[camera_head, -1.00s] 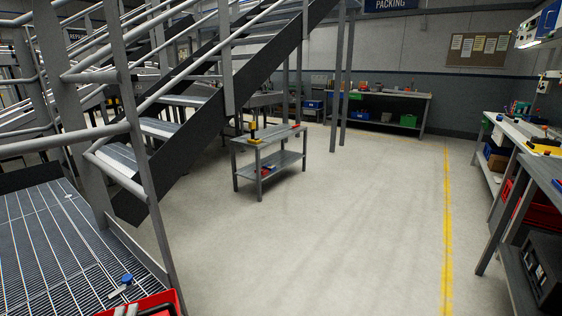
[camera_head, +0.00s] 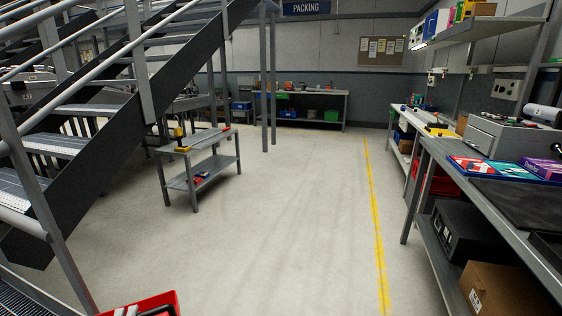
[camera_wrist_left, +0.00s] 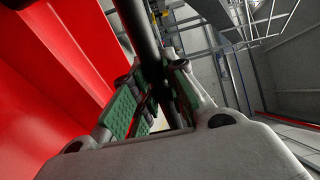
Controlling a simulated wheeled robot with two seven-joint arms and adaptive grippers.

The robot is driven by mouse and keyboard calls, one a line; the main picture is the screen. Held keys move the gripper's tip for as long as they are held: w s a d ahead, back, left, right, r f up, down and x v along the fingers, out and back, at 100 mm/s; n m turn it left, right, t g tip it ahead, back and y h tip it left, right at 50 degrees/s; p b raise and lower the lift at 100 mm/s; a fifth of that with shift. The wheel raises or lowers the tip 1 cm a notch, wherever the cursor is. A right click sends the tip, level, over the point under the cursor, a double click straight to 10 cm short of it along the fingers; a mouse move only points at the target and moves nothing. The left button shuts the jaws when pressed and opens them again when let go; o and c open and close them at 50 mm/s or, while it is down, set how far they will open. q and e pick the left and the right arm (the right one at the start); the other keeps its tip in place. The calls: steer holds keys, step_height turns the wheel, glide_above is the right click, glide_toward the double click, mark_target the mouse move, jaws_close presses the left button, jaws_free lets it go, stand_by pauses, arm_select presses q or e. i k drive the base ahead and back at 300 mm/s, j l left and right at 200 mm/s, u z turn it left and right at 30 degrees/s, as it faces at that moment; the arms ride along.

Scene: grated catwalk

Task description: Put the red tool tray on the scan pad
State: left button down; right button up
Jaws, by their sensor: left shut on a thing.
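The red tool tray (camera_head: 168,298) shows only as a corner at the bottom edge of the head view, with pale items partly visible inside. In the left wrist view its red wall (camera_wrist_left: 50,80) fills the left side. My left gripper (camera_wrist_left: 158,95) has its green-padded fingers closed around the tray's black bar handle (camera_wrist_left: 137,25). A dark flat mat (camera_head: 522,203) lies on the near right bench; I cannot tell whether it is the scan pad. My right gripper is not in view.
The near right bench (camera_head: 462,185) has flat colored boxes and a grey case on top. A small grey cart (camera_head: 208,139) stands left of the middle. Metal stairs and railings (camera_head: 95,130) fill the left. The floor between is clear, with a yellow line (camera_head: 374,220).

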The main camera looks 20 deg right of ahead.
mark_target(529, 202)
steer(key=i+z, duration=0.15)
steer(key=z, duration=0.35)
steer(key=i+z, duration=0.2)
steer(key=z, duration=0.3)
steer(key=i+j+z, duration=0.1)
steer(key=z, duration=0.4)
steer(key=i+j+z, duration=0.15)
steer(key=z, duration=0.3)
steer(key=j+z, duration=0.3)
steer(key=z, duration=0.2)
steer(key=i+j+z, duration=0.1)
steer(key=j+z, duration=0.15)
steer(key=z, duration=0.25)
steer(key=j+z, duration=0.25)
steer(key=z, duration=0.25)
